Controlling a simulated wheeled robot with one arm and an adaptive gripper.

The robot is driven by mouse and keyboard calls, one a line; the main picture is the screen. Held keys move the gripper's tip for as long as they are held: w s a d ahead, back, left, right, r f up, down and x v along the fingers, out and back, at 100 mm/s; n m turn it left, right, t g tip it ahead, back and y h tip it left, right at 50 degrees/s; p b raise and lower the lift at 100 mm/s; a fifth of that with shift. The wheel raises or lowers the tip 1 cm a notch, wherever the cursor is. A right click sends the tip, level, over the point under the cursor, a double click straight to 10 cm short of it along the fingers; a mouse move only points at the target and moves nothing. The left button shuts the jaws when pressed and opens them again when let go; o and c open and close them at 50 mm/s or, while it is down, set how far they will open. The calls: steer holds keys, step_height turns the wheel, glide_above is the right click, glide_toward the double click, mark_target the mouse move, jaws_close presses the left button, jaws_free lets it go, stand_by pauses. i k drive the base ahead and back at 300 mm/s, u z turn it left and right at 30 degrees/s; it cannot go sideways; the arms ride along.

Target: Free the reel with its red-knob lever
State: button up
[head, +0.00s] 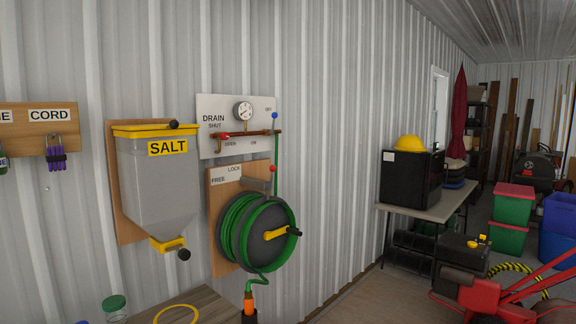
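The reel (240,240) is wound with green hose and hangs on a wooden board on the corrugated wall. It has a dark face and a yellow crank (276,234) with a black handle. A small plate (226,175) above it reads FREE at lower left and LOCK at upper right. A red knob (272,168) shows to the right of the plate, above a grey bracket (257,185), on the LOCK side. The lever's arm is too small to make out clearly. My gripper is not in view.
A DRAIN panel (210,107) with a gauge, a red handle (223,135) and a blue knob (275,115) is above the reel. A SALT hopper (158,190) hangs left. A wooden bench top (205,303) stands below. Bare wall lies right of the reel.

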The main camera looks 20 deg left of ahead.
mark_target(272, 168)
steer(key=u, duration=0.4)
steer(key=i, duration=1.05)
steer(key=u, duration=0.8)
